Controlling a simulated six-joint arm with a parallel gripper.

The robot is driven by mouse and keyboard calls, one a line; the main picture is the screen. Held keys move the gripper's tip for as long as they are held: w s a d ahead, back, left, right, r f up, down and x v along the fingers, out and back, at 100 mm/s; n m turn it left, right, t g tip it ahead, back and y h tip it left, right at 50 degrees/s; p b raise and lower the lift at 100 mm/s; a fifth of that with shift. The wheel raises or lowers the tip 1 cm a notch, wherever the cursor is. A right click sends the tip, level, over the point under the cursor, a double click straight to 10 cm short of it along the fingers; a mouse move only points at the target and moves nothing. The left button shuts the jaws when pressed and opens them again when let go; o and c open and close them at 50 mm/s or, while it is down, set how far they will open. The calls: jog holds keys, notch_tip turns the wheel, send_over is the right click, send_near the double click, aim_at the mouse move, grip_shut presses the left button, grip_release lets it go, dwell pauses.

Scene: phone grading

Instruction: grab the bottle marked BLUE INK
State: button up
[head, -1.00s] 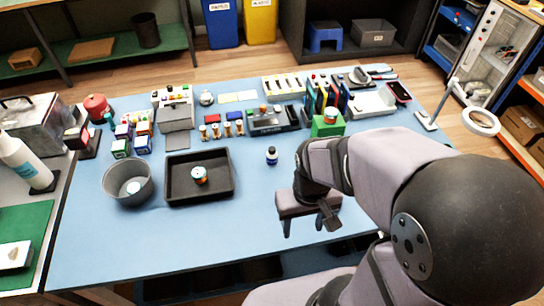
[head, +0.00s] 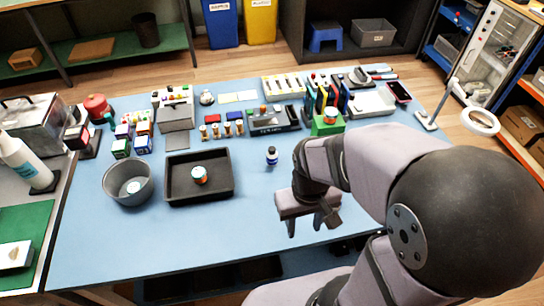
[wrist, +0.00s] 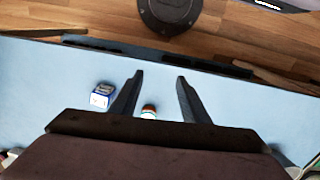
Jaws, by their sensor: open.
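A small bottle (head: 271,155) with a dark cap and a blue and white body stands upright on the blue table, right of the black tray. Its label is too small to read. My gripper (head: 305,227) is open and empty above the table, nearer the front edge and right of that bottle, apart from it. In the wrist view my open gripper (wrist: 160,76) points down at the table. A blue and white item (wrist: 102,96) is left of the fingers there. A small white item with orange and green (wrist: 148,111) shows between them, partly hidden by my gripper body.
A green block (head: 327,124), small bottles (head: 227,128) and racks stand farther back. The table's front left is clear.

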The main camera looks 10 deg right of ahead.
aim_at(270, 152)
jog(key=w+d+f+n+h+p, duration=0.1)
jog(key=w+d+n+h+p, duration=0.3)
jog(key=w+n+h, duration=0.75)
jog(key=w+a+f+n+t, duration=0.1)
jog(key=w+a+n+t, duration=0.2)
jog(key=w+n, duration=0.1)
jog(key=w+a+f+n+t+y, duration=0.1)
jog(key=w+a+n+t, duration=0.2)
jog(key=w+n+t, duration=0.1)
jog(key=w+a+f+n+t, duration=0.1)
jog(key=w+a+n+t, duration=0.2)
jog(key=n, duration=0.4)
jog(key=shift+w+a+f+t, duration=0.15)
jog(key=shift+w+a, duration=0.1)
jog(key=shift+w, duration=0.4)
jog(key=shift+w+a+f+t, duration=0.15)
jog(key=shift+w+a, duration=0.1)
jog(key=shift+w, duration=0.35)
jog(key=shift+w+d+p, duration=0.5)
jog(key=shift+d+p, duration=0.05)
jog(key=shift+d, duration=0.05)
jog(key=shift+a+f+p+x, duration=0.15)
jog(key=shift+p+x, duration=0.6)
jog(key=shift+x, duration=0.7)
jog(key=shift+a+f+p+x, duration=0.15)
jog(key=shift+p+x, duration=0.55)
jog(key=shift+x, duration=0.75)
jog(key=shift+f, duration=0.1)
grip_shut()
